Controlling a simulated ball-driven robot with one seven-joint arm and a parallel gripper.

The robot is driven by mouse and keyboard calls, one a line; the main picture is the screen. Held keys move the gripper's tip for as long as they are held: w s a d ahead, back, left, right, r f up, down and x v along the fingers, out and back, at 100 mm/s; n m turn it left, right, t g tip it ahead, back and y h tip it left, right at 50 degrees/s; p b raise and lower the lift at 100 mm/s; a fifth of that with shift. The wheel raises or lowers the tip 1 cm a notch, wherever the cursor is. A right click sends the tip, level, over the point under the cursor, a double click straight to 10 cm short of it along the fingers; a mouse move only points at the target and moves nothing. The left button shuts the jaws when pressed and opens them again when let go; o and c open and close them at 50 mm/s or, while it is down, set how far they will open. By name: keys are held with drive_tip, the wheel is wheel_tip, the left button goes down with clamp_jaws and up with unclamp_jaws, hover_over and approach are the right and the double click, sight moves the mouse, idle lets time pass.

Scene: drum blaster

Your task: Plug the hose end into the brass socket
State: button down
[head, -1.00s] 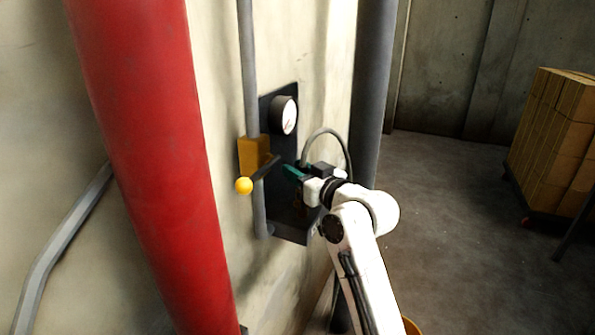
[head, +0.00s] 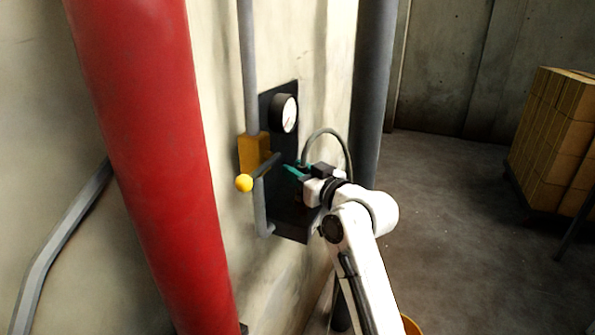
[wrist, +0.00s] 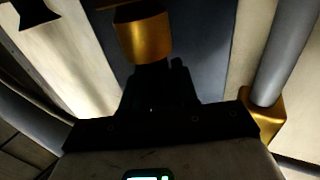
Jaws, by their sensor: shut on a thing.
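My gripper (head: 295,170) is in front of the dark wall panel (head: 283,218), its teal fingertips near the panel's face. In the wrist view my gripper (wrist: 155,78) has its dark fingers close together, shut on the hose end, which is mostly hidden. A brass cylinder (wrist: 143,38) shows just beyond the fingertips; I cannot tell if it belongs to the hose end or is the socket. The socket cannot be made out in the head view.
A round gauge (head: 285,113) is on the panel's upper part. A yellow valve box (head: 253,153) with a yellow-knobbed lever (head: 244,183) is left of my gripper. A red pipe (head: 150,150) stands nearer. Floor to the right is open, with stacked boxes (head: 553,140) beyond.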

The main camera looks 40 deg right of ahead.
drive_tip(key=shift+f, duration=0.4)
drive_tip(key=c, duration=1.1)
unclamp_jaws()
drive_tip(key=shift+c, duration=0.2)
drive_tip(key=s+a, duration=0.1)
drive_tip(key=s, duration=1)
drive_tip(key=shift+a, duration=0.15)
